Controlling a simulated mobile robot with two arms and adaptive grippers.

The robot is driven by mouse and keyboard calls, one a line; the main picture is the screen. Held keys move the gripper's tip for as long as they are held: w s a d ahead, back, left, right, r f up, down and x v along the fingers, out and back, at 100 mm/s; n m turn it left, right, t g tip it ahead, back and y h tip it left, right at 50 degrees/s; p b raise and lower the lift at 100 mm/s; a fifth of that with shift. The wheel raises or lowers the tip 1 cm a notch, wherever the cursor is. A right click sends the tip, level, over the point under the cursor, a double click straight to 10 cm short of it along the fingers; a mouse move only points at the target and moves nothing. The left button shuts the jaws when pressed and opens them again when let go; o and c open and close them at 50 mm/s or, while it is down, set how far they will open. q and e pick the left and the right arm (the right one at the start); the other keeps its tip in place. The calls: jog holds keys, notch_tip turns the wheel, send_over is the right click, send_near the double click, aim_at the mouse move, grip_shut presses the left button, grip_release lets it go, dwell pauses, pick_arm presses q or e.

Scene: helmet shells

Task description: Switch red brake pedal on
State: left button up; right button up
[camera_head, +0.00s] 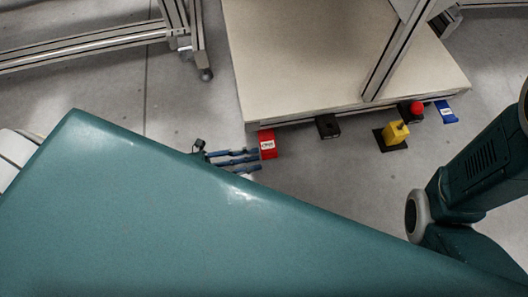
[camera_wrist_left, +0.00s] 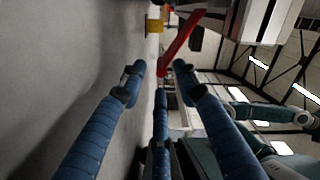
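The red brake pedal (camera_head: 267,143) sticks out from the front edge of the beige platform, left of the other pedals, with a white label on it. My left gripper (camera_head: 248,159) has blue fingers, spread open and empty, just left of and below the red pedal. In the left wrist view the red pedal (camera_wrist_left: 181,42) is a slanted red bar beyond the open fingertips (camera_wrist_left: 159,72). Whether a finger touches it cannot be told. My right arm shows at the right of the head view, but its gripper is not in view.
Right of the red pedal along the platform (camera_head: 330,60) are a black pedal (camera_head: 328,126), a yellow box on a black base (camera_head: 396,133), a red button (camera_head: 416,108) and a blue pedal (camera_head: 446,112). A metal frame (camera_head: 190,35) stands at upper left. Floor between is clear.

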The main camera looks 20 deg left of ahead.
pick_arm(q)
jog(key=v, duration=0.6)
jog(key=shift+s+a, duration=0.25)
jog(key=shift+a, duration=0.05)
